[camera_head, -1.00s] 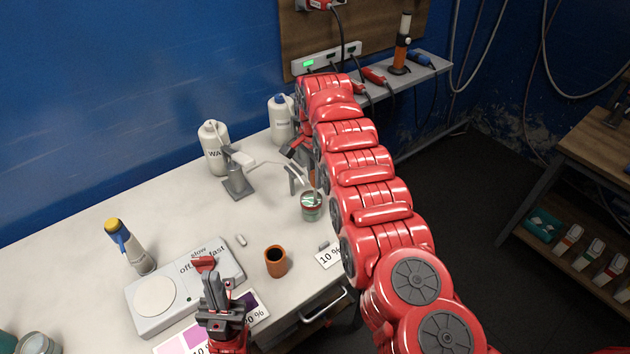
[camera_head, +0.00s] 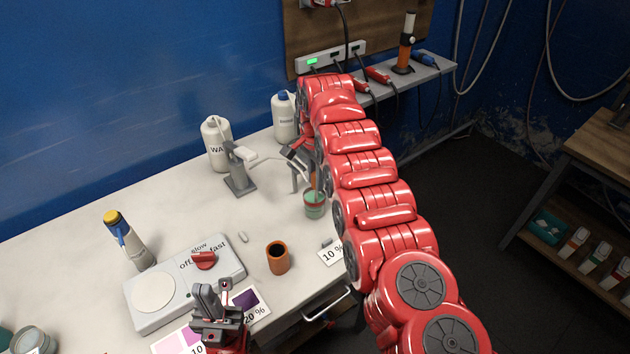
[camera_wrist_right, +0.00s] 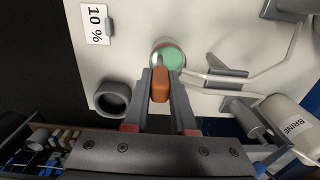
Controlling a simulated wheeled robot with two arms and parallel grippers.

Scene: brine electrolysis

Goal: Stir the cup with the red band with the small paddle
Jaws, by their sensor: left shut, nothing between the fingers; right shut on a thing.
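The cup with the red band (camera_head: 315,210) stands upright on the table near its right side, with green contents. It also shows in the right wrist view (camera_wrist_right: 172,56). My right gripper (camera_wrist_right: 161,76) is shut on the orange handle of the small paddle (camera_wrist_right: 160,88), just over the cup. The paddle's lower end appears to reach into the cup, but its tip is hidden. In the head view my right arm hides most of that gripper. My left gripper (camera_head: 208,298) is shut and empty, in front of the stirrer plate (camera_head: 185,290) and its red knob (camera_head: 204,260).
A brown cup (camera_head: 278,260) and a 10 % card (camera_head: 331,253) stand nearby. A grey stand with thin arms (camera_head: 238,175) is close behind the cup. Two white bottles (camera_head: 217,145) (camera_head: 285,118) are at the back. A grey ring-shaped holder (camera_wrist_right: 112,98) is beside the gripper.

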